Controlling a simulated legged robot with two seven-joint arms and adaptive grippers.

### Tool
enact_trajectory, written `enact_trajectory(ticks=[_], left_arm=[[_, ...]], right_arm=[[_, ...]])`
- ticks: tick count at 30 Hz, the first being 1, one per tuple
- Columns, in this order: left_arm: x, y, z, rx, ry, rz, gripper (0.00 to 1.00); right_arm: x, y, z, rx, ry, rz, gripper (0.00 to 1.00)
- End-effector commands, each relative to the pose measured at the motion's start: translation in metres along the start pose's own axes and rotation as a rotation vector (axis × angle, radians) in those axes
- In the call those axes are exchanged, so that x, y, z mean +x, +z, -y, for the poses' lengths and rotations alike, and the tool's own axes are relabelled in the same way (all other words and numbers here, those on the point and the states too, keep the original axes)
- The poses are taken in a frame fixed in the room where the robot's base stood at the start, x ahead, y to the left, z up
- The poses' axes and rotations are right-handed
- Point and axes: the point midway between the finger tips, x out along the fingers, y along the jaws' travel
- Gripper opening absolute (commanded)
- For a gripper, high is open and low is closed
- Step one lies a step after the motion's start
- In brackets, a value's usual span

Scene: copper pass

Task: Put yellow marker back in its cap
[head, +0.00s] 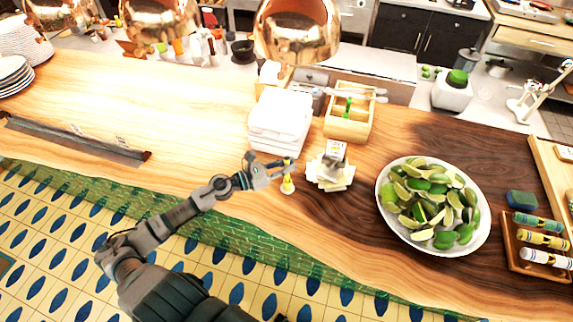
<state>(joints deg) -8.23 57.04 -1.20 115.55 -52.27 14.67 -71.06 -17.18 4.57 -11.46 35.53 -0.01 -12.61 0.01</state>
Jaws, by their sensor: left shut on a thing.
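My left gripper (278,170) is over the front part of the wooden counter, left of the stack of paper notes. It is shut on a small yellow and white upright thing (288,185), which looks like the yellow marker. The fingers cover part of it, and I cannot tell whether its lower end touches the counter. I cannot make out a separate cap. A yellow striped tube (543,241) lies in a wooden tray at the right. My right gripper is not in view.
A note stack (330,176), white containers (278,122) and a wooden box (347,128) stand near the gripper. A plate of limes (388,216) is to the right. The wooden tray (516,262) holds several tubes. The counter's left part (160,110) is mostly clear. Copper lamps (297,35) hang above.

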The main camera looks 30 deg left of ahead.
Motion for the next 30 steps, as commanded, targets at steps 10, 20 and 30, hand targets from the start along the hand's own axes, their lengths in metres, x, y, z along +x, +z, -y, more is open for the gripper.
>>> enact_trajectory(ticks=[10, 20, 30], left_arm=[[0.000, 0.000, 0.000, 0.001, 0.000, 0.000, 0.00], [0.001, -0.006, 0.001, 0.000, 0.000, 0.000, 0.00], [0.001, -0.018, 0.001, 0.000, 0.000, 0.000, 0.00]], right_arm=[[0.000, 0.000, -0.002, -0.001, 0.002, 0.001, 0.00], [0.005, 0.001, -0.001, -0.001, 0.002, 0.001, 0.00], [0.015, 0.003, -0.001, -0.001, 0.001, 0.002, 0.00]])
